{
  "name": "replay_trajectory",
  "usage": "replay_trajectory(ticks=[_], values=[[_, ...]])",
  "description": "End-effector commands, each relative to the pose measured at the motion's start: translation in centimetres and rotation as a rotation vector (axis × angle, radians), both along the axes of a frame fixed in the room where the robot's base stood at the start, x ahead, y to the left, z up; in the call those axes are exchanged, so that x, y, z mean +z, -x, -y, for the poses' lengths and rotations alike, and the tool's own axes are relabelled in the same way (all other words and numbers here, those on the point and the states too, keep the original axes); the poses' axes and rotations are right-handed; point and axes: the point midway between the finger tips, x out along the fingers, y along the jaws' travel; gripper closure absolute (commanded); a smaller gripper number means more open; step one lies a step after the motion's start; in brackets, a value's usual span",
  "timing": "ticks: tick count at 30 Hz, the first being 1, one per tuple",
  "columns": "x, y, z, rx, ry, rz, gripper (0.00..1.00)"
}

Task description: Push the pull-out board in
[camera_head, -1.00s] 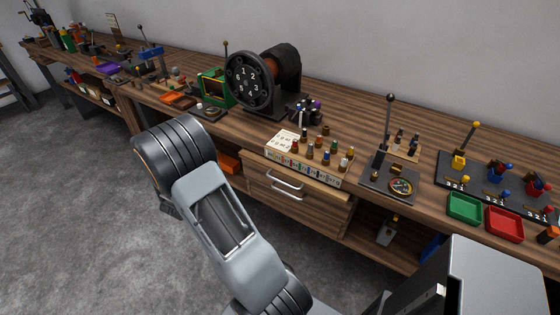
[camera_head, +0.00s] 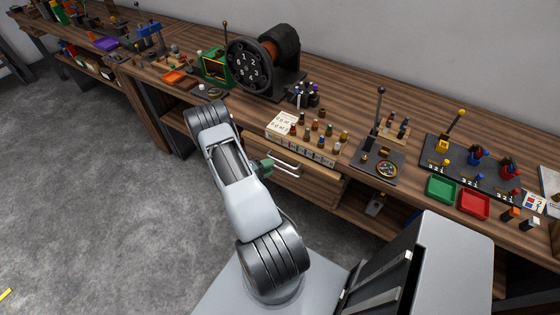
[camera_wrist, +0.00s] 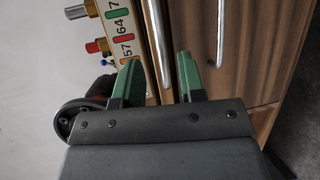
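The pull-out board (camera_head: 318,170) is a pale wooden strip under the tabletop edge, above a drawer (camera_head: 302,188). How far it stands out, I cannot tell. Its bar handle shows in the wrist view (camera_wrist: 157,45), with the drawer's handle (camera_wrist: 222,45) beside it. My gripper (camera_head: 266,167) is in front of the board and drawer, near the left ends of the handles. In the wrist view its green fingers (camera_wrist: 154,64) are apart and empty. The board's handle appears between their tips; contact cannot be told.
A numbered box with several coloured pegs (camera_head: 302,148) stands on the bench just above the board. A black dial machine (camera_head: 250,68) is behind to the left. A lever plate (camera_head: 377,158) and green tray (camera_head: 441,188) are to the right. Open floor lies left.

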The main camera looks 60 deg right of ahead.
Motion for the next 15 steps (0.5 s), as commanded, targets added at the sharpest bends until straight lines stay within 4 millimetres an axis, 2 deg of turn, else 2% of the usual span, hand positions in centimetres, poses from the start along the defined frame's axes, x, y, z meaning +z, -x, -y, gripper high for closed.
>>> replay_trajectory(ticks=[6,15], values=[[-0.5,1.5,3.2,-0.003,-0.001,0.001,0.63],[-1.1,2.3,5.3,0.001,-0.001,0.002,0.63]])
